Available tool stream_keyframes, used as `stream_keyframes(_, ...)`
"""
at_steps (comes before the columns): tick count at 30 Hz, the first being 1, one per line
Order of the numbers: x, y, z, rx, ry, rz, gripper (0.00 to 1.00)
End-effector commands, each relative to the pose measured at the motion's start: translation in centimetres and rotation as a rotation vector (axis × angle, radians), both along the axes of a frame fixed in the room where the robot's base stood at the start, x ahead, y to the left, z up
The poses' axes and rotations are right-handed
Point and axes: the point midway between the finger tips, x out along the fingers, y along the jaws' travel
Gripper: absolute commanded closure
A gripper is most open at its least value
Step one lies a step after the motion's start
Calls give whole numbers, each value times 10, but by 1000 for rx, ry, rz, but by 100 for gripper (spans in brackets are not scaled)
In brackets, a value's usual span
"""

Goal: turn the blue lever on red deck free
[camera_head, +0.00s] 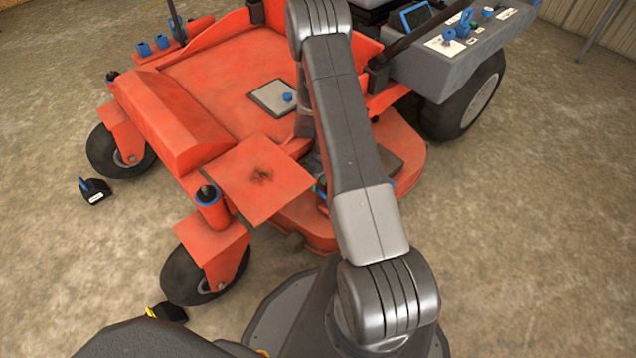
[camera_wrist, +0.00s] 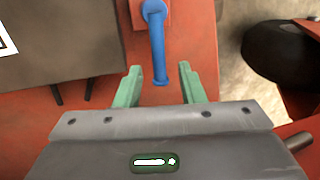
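In the wrist view a blue lever (camera_wrist: 158,50) hangs from a pivot on a small red block at the top and points down the picture. The red deck (camera_wrist: 98,110) lies behind it. My gripper (camera_wrist: 160,69) has two green fingers spread apart, one on each side of the lever's lower end. Gaps show between the lever and both fingers, so it is not gripped. In the head view the deck (camera_head: 408,150) shows low on the near side of the red mower. My arm hides the gripper and most of the lever area there.
A grey panel (camera_wrist: 60,50) lies left of the lever; a dark wheel (camera_wrist: 275,52) is at right. In the head view, a red plate (camera_head: 285,190), front wheels (camera_head: 120,155) and a console with blue controls (camera_head: 455,50) surround the arm. A dark chock (camera_head: 95,197) lies on open floor.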

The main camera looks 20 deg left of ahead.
Motion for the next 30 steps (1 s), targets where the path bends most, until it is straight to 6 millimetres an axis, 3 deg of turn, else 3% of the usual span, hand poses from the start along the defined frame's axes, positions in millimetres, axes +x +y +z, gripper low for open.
stream_keyframes(1,3,0,15,3,-3,-1,64)
stream_keyframes(9,14,-4,76,3,-4,-1,64)
stream_keyframes(15,20,-7,107,1,-3,1,64)
stream_keyframes(21,22,-8,119,0,-2,1,64)
stream_keyframes(30,22,-8,118,1,-1,1,64)
